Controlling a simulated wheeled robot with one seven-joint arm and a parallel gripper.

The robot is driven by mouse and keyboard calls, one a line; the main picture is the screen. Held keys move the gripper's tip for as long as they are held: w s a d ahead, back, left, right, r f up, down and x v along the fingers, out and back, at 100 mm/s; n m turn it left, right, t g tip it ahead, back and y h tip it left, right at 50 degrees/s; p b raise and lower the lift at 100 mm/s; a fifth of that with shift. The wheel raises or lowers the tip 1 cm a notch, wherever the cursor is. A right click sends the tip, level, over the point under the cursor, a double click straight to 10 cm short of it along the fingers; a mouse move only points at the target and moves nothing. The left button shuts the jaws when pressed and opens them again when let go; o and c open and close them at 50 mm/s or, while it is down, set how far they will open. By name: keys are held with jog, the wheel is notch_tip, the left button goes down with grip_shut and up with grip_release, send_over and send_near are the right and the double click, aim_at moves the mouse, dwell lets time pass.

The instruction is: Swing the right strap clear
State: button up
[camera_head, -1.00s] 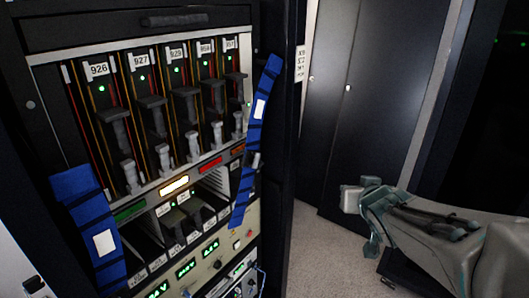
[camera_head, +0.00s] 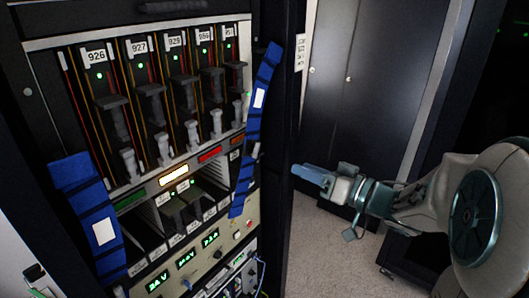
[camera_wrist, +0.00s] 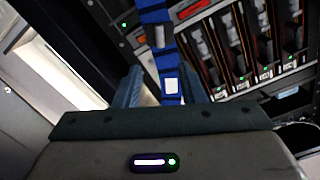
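The right strap (camera_head: 265,72) is a blue band with dark stripes and a white patch, hanging down the right edge of the rack's front. It also shows in the wrist view (camera_wrist: 152,16), with a grey clip on it. My gripper (camera_head: 308,172) is right of the strap's lower half, pointing left at it, with a gap between them in the head view. In the wrist view its two blue-grey fingers (camera_wrist: 164,88) are apart and the strap appears between them. I cannot tell there how deep it lies. The gripper holds nothing visible.
The rack (camera_head: 140,45) holds several numbered modules with handles and lit displays below. A second blue strap (camera_head: 75,175) hangs at its left edge. Dark cabinet doors (camera_head: 375,85) stand behind my arm. Pale floor (camera_head: 310,250) is open right of the rack.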

aim_at(258, 150)
jog(key=p+x, duration=0.1)
jog(key=x, duration=1.1)
jog(key=shift+w+a, duration=0.15)
grip_shut()
